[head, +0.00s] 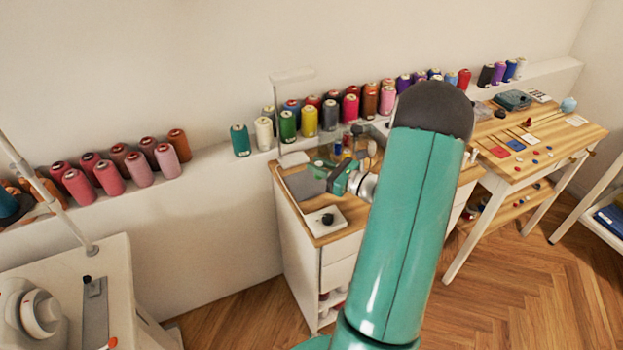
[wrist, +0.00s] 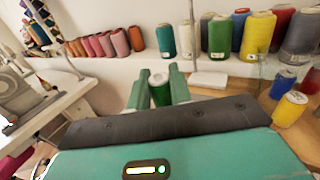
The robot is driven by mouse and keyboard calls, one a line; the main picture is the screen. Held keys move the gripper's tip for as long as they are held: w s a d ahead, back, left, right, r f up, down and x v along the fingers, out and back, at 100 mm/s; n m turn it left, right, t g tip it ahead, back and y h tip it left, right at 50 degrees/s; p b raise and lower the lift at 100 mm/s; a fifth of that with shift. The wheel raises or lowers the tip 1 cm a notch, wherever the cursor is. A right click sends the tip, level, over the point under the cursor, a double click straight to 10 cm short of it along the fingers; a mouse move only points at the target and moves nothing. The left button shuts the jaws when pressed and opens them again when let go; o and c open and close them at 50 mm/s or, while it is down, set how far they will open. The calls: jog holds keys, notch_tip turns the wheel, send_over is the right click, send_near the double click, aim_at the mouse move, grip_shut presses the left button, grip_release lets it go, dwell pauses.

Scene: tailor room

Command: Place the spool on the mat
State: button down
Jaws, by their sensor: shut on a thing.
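A small green spool (wrist: 160,93) with a pale top sits between the two fingers of my gripper (wrist: 158,74) in the wrist view. The gripper is shut on it. In the head view my gripper (head: 334,178) is over the wooden-topped cabinet, and the held spool cannot be made out clearly there. A flat grey mat (head: 299,185) lies on the left part of the cabinet top, just left of my gripper. In the wrist view the mat is hidden behind my gripper body.
A white square with a black knob (head: 326,220) lies at the cabinet's front. A lamp base (wrist: 209,79) stands behind the gripper. Small blue (wrist: 284,83) and yellow (wrist: 290,109) spools stand to the right. Large thread cones line the wall ledge (head: 215,158).

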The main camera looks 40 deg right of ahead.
jog(key=w+f, duration=0.1)
jog(key=w+d+f, duration=0.1)
jog(key=f, duration=0.1)
jog(key=w+f, duration=0.2)
jog(key=shift+d+f, duration=0.2)
jog(key=shift+d, duration=0.15)
jog(key=shift+w+f, duration=0.15)
jog(key=shift+f, duration=0.75)
jog(key=shift+w+f, duration=0.1)
jog(key=shift+f, duration=0.75)
jog(key=shift+f, duration=0.1)
jog(key=shift+f, duration=0.1)
jog(key=c, duration=1.3)
grip_release()
